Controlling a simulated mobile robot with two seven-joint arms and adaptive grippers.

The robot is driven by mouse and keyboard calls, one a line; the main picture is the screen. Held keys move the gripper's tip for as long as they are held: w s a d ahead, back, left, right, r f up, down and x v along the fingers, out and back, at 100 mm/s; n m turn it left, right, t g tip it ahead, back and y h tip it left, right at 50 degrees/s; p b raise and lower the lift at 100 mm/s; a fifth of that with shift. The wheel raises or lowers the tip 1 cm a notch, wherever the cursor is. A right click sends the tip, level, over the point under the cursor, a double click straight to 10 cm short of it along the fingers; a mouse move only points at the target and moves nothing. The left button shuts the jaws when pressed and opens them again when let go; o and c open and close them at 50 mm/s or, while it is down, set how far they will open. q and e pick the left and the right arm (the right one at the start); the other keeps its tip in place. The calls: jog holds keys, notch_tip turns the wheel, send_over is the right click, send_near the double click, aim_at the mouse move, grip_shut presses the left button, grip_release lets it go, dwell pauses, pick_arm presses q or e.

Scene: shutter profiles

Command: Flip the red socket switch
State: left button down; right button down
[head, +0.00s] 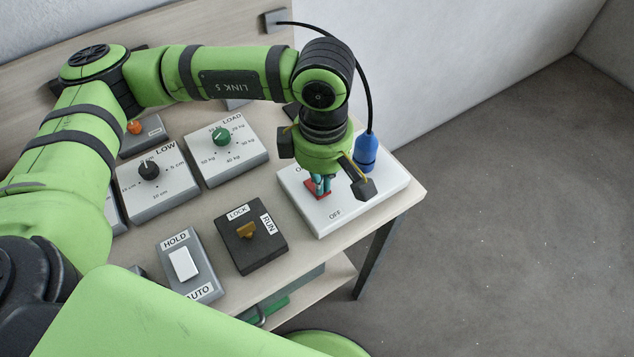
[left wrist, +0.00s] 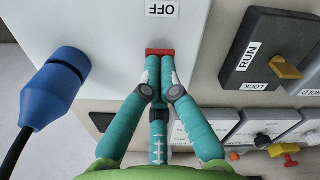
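The red socket switch (head: 318,188) sits on a white socket box at the right end of the table, with an OFF label at its near side. In the left wrist view the red switch (left wrist: 160,52) shows as a small red bar just past my fingertips. My left gripper (head: 321,181) points down over it, and its teal fingers hide part of it. In the left wrist view the left gripper (left wrist: 160,62) has its fingertips drawn together at the switch. Whether they touch it I cannot tell. My right gripper is out of view.
A blue plug (head: 366,152) with a black cable stands in the white box (head: 385,190) beside my gripper. A black LOCK/RUN box (head: 252,262), a grey HOLD/AUTO switch box (head: 205,290) and dial boxes LOW (head: 175,195) and LOAD (head: 240,165) lie to the left.

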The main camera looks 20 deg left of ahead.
pick_arm(q)
jog(key=shift+f+b, duration=0.5)
jog(key=shift+b, duration=0.05)
jog(key=shift+r+p, duration=0.4)
jog(key=shift+r, duration=0.4)
jog(key=shift+r+p, duration=1)
jog(key=shift+r, duration=1.75)
